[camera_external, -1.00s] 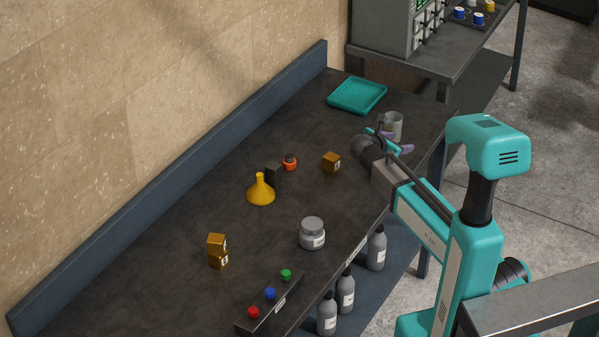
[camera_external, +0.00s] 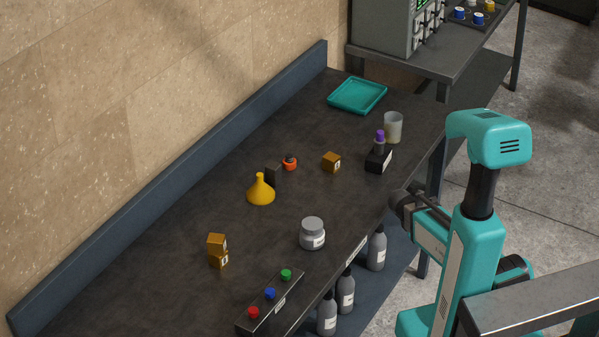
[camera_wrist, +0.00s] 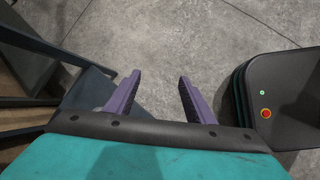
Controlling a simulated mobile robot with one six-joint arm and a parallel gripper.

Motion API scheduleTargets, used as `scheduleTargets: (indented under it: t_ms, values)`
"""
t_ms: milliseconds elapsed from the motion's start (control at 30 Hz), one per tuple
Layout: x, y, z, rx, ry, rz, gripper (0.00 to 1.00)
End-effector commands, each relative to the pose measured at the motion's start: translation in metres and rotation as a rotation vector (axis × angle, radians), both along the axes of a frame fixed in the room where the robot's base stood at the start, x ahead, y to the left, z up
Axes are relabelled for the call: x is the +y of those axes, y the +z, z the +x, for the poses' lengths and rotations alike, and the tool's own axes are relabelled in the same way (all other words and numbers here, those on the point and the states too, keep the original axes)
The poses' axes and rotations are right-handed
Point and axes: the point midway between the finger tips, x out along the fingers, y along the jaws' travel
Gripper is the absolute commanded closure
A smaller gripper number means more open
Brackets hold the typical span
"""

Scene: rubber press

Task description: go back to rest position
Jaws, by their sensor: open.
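My gripper shows in the wrist view (camera_wrist: 158,95), its two purple fingers spread apart with nothing between them and the grey floor beyond. In the external view my arm is drawn back at the bench's right edge, and the fingers are hidden behind the arm there.
Grey bottles (camera_external: 376,250) stand below the front edge.

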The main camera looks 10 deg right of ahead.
Motion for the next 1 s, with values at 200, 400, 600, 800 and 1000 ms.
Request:
scheduleTargets:
  t_ms: [200,400,600,800,1000]
  values:
    - [0.008,-0.072,-0.054,0.014,-0.21,0.103,0.51]
    - [0.018,-0.128,-0.106,0.032,-0.422,0.179,0.51]
    - [0.032,-0.177,-0.161,0.058,-0.646,0.233,0.51]
    - [0.047,-0.218,-0.217,0.089,-0.883,0.259,0.51]
    - [0.065,-0.25,-0.271,0.124,-1.118,0.26,0.51]
